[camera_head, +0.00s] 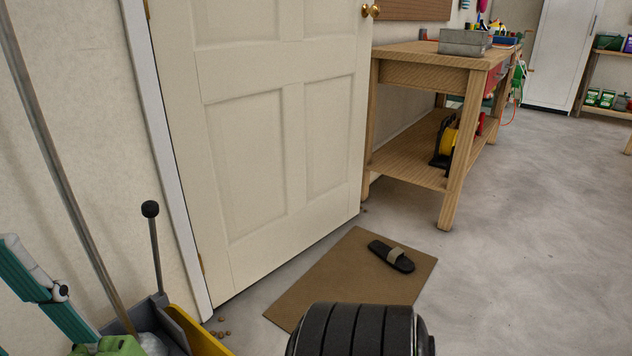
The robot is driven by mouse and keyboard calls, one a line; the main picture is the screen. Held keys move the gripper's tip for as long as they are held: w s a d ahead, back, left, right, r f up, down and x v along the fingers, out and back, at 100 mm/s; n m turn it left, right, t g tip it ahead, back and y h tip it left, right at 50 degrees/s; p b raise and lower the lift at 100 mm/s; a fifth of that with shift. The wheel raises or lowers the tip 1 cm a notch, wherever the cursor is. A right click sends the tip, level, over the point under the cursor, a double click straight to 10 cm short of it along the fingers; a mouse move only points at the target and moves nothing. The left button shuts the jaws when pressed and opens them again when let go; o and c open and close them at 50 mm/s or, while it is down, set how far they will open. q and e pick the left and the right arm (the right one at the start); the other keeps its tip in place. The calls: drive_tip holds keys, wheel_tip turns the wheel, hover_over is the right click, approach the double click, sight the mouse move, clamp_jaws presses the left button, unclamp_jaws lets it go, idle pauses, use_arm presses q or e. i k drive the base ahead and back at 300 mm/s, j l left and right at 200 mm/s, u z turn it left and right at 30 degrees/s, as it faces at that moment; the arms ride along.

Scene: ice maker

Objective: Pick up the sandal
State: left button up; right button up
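A black slide sandal with a grey-beige strap (392,255) lies on a brown doormat (335,275) in front of a cream door. It lies near the mat's upper right part, strap side up, and nothing covers it. Neither of my grippers shows in the head view.
The cream door (275,130) stands behind the mat. A wooden workbench (410,75) is right of it, with a yellow reel (448,140) on its lower shelf. A yellow-grey bucket (200,335) stands lower left. A black ribbed form fills the bottom middle. The concrete floor (540,240) is clear at right.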

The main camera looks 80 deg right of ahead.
sight(392, 252)
drive_tip(key=z, duration=1.5)
